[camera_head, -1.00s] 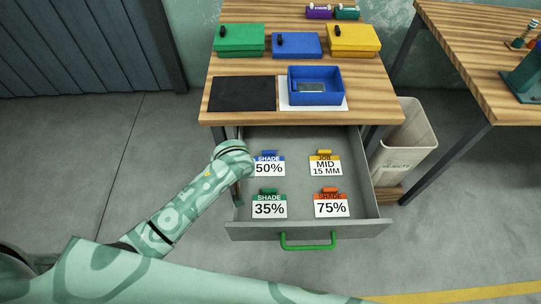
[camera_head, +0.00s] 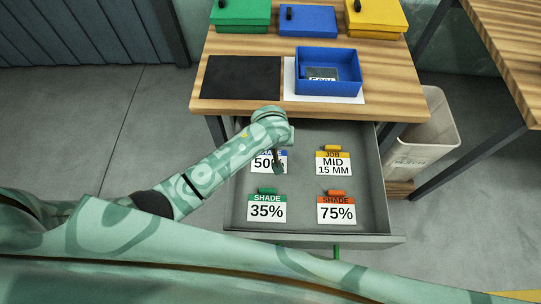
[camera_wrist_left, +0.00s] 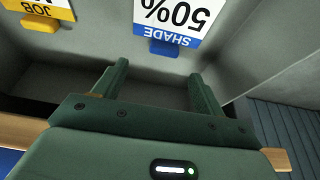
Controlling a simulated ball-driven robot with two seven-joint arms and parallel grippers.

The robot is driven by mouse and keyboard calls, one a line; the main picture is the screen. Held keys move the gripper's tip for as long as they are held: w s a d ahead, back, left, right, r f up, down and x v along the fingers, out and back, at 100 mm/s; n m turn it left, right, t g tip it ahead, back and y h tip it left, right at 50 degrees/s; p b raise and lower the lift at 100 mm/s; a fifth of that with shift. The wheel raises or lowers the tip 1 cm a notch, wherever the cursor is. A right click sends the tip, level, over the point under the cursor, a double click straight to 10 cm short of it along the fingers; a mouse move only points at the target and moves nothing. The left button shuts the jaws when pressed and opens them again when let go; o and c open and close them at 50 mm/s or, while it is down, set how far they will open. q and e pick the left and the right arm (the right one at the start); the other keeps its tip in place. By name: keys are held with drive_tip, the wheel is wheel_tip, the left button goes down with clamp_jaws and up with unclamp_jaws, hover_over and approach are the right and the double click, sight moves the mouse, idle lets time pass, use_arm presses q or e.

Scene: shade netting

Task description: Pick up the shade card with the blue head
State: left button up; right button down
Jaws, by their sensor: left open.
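The 50% shade card with the blue head (camera_head: 257,167) lies at the back left inside the open drawer (camera_head: 376,205). My left forearm and gripper partly cover it in the head view. In the left wrist view the card (camera_wrist_left: 185,18) appears upside down, its blue head (camera_wrist_left: 164,48) toward the gripper. My left gripper (camera_wrist_left: 158,72) is open, its two fingers apart, with the blue head just beyond and between the fingertips. Nothing is between the fingers. In the head view the gripper (camera_head: 277,163) hangs over the card. My right gripper is not in view.
The drawer also holds a yellow-headed job card (camera_head: 333,162), a green-headed 35% card (camera_head: 266,208) and an orange-headed 75% card (camera_head: 336,209). A blue open box (camera_head: 328,88) and a black mat (camera_head: 241,78) lie on the table above. A bin (camera_head: 424,135) stands right.

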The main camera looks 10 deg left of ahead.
sight(269, 158)
use_arm(q)
drive_tip(key=shift+b+x, duration=0.45)
drive_tip(key=shift+x, duration=0.75)
drive_tip(key=b+x, duration=0.2)
drive_tip(key=x, duration=0.1)
drive_tip(key=s+b+x, duration=0.1)
drive_tip(key=x, duration=0.1)
drive_tip(key=shift+a+f+b, duration=0.2)
drive_tip(key=shift+a+b, duration=0.05)
drive_tip(key=shift+b, duration=0.05)
drive_tip(key=shift+w, duration=0.15)
drive_tip(key=shift+r, duration=0.2)
drive_tip(key=shift+c, duration=0.6)
drive_tip(key=c, duration=0.9)
